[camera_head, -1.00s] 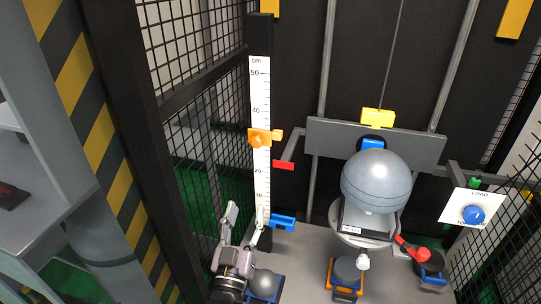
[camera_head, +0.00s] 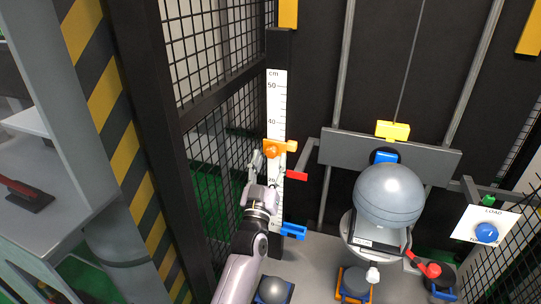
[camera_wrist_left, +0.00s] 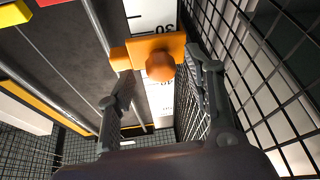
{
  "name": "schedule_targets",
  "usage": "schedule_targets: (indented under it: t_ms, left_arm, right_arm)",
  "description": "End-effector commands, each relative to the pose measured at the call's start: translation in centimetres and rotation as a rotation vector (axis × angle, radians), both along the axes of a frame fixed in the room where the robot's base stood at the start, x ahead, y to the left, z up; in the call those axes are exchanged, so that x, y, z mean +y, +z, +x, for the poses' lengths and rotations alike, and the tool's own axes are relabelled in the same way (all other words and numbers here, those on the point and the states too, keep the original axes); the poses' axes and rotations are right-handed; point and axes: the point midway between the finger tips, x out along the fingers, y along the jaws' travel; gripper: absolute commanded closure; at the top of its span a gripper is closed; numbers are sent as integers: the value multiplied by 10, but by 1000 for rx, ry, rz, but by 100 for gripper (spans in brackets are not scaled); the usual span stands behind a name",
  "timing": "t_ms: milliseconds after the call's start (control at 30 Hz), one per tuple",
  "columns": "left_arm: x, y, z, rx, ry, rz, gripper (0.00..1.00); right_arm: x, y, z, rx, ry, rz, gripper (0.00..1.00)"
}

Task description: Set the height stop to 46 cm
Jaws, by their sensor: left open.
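The orange height stop (camera_head: 280,148) with its round knob sits on the white cm scale (camera_head: 276,105), a little above the 30 mark. In the left wrist view the stop (camera_wrist_left: 130,54) and its knob (camera_wrist_left: 160,66) are ahead of the fingers, close to the 30 mark on the scale (camera_wrist_left: 150,14). My left gripper (camera_head: 267,165) is just below the stop in the head view. In the left wrist view my left gripper (camera_wrist_left: 160,90) is open and empty, its fingers spread either side of the knob's line. My right gripper is not in view.
A red pointer (camera_head: 296,175) is just right of the scale, and a blue stop (camera_head: 293,231) is low on it. Black wire mesh (camera_head: 215,160) stands close on the left. A grey ball (camera_head: 389,194) is at the right, below a yellow block (camera_head: 393,130).

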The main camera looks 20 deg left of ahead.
Motion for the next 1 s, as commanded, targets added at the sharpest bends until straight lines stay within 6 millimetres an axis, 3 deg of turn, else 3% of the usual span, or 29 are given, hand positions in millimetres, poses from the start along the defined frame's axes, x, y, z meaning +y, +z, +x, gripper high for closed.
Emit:
schedule_targets:
  t_ms: [200, 467, 1000]
  left_arm:
    - [2, 6, 14, 0, 1, 0, 52]
    - [2, 6, 15, 0, 1, 0, 52]
    - [2, 6, 15, 0, 0, 0, 87]
  right_arm:
    - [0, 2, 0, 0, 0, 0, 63]
    - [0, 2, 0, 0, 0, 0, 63]
    - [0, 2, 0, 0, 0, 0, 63]
